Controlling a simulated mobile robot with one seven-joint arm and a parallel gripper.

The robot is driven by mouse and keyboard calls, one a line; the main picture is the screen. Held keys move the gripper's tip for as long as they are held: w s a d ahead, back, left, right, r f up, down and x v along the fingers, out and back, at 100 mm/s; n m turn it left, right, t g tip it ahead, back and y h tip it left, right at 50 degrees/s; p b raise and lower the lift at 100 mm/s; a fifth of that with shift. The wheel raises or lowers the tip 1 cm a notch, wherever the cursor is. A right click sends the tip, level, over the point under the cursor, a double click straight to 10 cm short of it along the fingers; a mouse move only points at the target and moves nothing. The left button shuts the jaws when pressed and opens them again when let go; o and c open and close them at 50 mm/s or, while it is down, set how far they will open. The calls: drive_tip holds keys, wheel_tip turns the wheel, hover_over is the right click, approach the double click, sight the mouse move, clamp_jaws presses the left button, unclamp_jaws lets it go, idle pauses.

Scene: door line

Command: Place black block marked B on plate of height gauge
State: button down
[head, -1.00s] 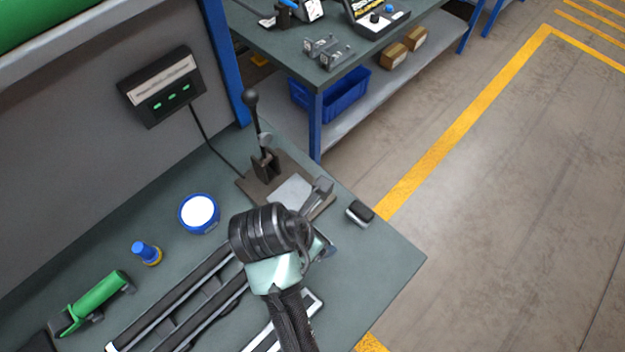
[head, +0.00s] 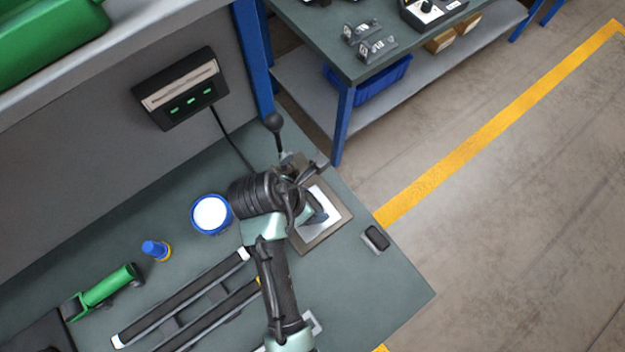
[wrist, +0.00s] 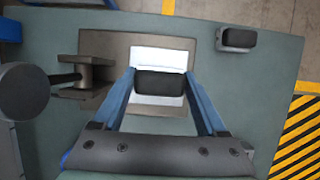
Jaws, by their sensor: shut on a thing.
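A black block (wrist: 160,84) sits between the two blue fingers of my gripper (wrist: 160,80) in the wrist view. My gripper is shut on it; no letter on it can be read. Block and fingertips are in front of the bright plate (wrist: 160,56) of the height gauge, and I cannot tell whether the block touches it. The gauge has a brown base (wrist: 115,50) and a lever with a round black knob (wrist: 24,92). In the head view my gripper (head: 318,213) is over the gauge's base (head: 338,222), and my arm hides part of it and the block.
A second dark block (head: 376,238) lies near the bench's right edge. A blue-rimmed round tin (head: 211,214), a blue-topped bottle (head: 156,250) and a green tool (head: 105,287) stand left. A readout box (head: 180,90) hangs on the wall. Bare bench (head: 385,285) lies at the front right.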

drive_tip(key=shift+f, duration=2)
drive_tip(key=shift+w+f, duration=0.1)
unclamp_jaws()
drive_tip(key=v, duration=1.2)
